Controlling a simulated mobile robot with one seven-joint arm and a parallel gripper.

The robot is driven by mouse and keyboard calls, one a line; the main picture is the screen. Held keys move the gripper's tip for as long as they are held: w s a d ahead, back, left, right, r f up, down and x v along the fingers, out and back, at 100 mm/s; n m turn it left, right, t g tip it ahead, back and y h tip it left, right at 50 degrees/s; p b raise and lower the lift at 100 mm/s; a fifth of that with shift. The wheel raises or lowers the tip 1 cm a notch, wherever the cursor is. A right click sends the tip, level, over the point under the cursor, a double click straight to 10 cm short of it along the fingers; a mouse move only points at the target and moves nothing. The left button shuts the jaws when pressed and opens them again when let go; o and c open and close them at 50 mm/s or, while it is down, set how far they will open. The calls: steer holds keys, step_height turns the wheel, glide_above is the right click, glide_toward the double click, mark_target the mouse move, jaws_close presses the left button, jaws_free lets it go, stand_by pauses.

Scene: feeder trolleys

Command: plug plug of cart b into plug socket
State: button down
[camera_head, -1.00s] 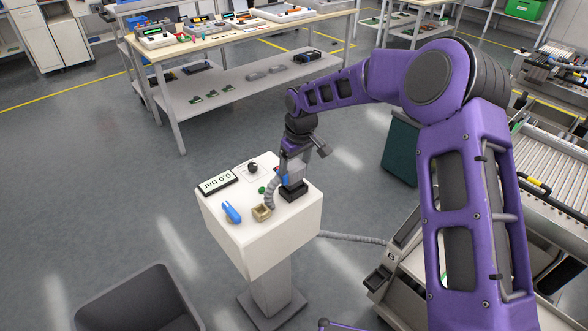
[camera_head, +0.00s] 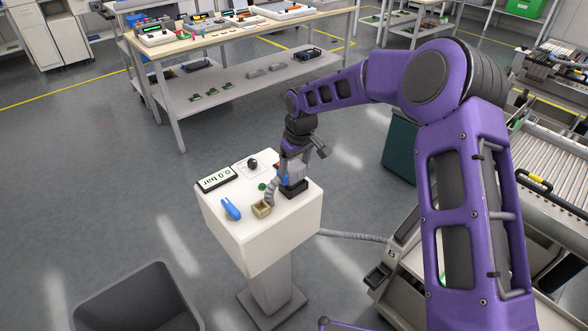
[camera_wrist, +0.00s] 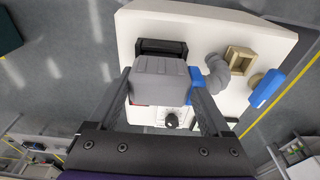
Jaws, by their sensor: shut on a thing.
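My gripper (camera_wrist: 158,98) is shut on a grey block-shaped plug (camera_wrist: 160,78), with one finger on each side. The plug has a blue part (camera_wrist: 196,80) on its side, from which a ribbed grey hose (camera_wrist: 217,72) bends away. A black socket (camera_wrist: 162,47) sits on the white pedestal top (camera_head: 270,235). The plug is right at the socket in both views, and in the head view it is above the black socket (camera_head: 294,189). I cannot tell whether it is seated in it; the contact is hidden.
On the pedestal top are a beige open holder (camera_head: 262,209), a blue handle (camera_head: 231,209), a green button (camera_head: 263,186), a black knob (camera_head: 252,164) and a display (camera_head: 217,179) reading 0.0 bar. A dark bin (camera_head: 140,300) stands front left. A hose (camera_head: 350,237) runs right.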

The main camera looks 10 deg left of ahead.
steer(key=shift+f, duration=0.3)
jaws_free()
steer(key=shift+r, duration=0.1)
